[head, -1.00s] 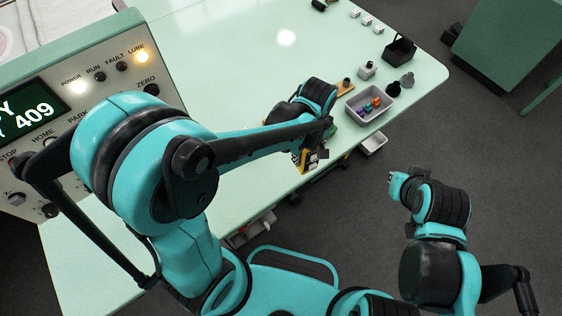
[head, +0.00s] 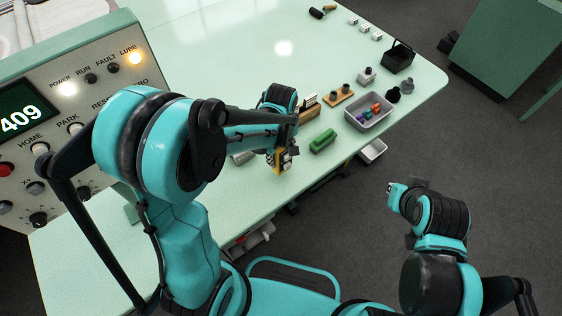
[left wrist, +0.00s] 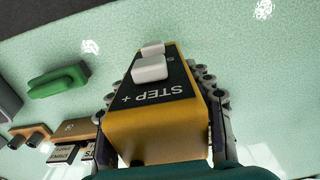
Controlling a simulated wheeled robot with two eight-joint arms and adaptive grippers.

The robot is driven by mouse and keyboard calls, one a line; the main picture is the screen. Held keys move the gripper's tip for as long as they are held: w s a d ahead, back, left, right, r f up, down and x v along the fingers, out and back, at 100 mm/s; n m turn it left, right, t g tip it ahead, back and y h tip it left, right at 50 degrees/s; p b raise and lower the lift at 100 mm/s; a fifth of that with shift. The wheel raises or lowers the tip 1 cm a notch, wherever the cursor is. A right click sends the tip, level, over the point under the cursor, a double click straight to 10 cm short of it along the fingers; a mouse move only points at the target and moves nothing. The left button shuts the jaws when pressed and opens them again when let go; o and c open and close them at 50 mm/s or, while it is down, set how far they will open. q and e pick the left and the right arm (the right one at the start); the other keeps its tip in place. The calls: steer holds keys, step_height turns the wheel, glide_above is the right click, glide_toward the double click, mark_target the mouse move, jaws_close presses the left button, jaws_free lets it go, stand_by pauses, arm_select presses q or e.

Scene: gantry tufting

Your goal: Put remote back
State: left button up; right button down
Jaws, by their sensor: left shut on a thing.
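The remote (left wrist: 155,105) is a yellow box with a dark face marked "STEP +" and white buttons. It fills the middle of the left wrist view, between the two fingers. In the head view the remote (head: 282,160) shows at the end of my left arm, over the table's front part. My left gripper (head: 284,150) is shut on it. The remote seems to be held above the table; the gap is hard to judge. My right gripper (head: 398,190) is off the table's front edge over the floor; its fingers are too small to read.
A green block (head: 323,141) lies right of the remote. A wooden holder (head: 338,96), a grey tray of coloured pieces (head: 369,114) and a black basket (head: 399,58) stand further right. A control panel (head: 70,110) stands at left. The table's (head: 240,50) back middle is clear.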

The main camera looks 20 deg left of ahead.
mark_target(281, 161)
arm_select(q)
step_height(281, 161, down, 4)
steer(key=shift+r+b, duration=0.2)
steer(key=shift+b, duration=0.45)
steer(key=shift+f, duration=0.15)
steer(key=o, duration=1.4)
